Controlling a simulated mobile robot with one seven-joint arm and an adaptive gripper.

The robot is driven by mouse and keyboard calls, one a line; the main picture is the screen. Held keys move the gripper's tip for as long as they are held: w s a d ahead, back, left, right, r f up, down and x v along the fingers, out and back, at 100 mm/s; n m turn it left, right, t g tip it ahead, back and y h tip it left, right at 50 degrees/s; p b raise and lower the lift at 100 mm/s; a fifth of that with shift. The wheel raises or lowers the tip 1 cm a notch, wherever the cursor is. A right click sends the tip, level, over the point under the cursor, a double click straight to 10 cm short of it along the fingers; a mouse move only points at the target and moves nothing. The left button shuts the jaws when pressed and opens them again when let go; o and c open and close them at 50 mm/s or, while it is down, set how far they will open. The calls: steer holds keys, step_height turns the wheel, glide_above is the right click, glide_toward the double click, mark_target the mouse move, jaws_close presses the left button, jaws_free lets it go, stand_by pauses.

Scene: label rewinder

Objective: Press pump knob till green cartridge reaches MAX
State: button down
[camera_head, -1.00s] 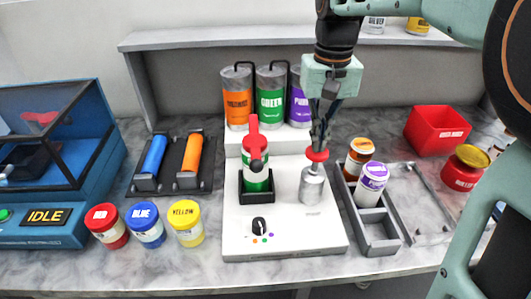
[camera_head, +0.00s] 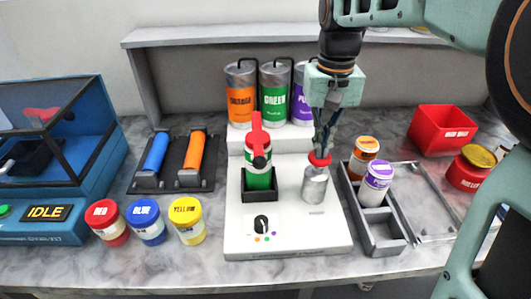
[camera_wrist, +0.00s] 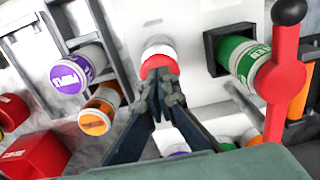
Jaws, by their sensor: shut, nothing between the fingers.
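The pump is a silver cylinder (camera_head: 315,186) with a red knob (camera_head: 319,160) on top, on the white base at the right of the cartridge. My gripper (camera_head: 322,148) is shut and empty, pointing down with its fingertips at the knob. In the wrist view the fingertips (camera_wrist: 160,76) overlap the red knob (camera_wrist: 158,58) and appear to touch it. The green cartridge (camera_head: 258,176) stands in a black square holder under a red lever (camera_head: 257,138). Green shows in its lower part, with white above. The MAX mark is too small to read.
A dial (camera_head: 261,223) is at the base's front. Orange, green and purple tanks (camera_head: 273,95) stand behind. A grey tray (camera_head: 380,238) with orange and purple jars is close on the right. Red, blue and yellow jars (camera_head: 146,224) stand at left.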

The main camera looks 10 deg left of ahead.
step_height(320, 180, up, 4)
steer(key=p, duration=0.4)
steer(key=shift+r, duration=0.1)
stand_by(1.0)
steer(key=shift+f+b, duration=1.3)
steer(key=shift+f, duration=0.85)
steer(key=shift+r+p, duration=1.8)
steer(key=shift+r, duration=0.25)
steer(key=shift+r, duration=0.1)
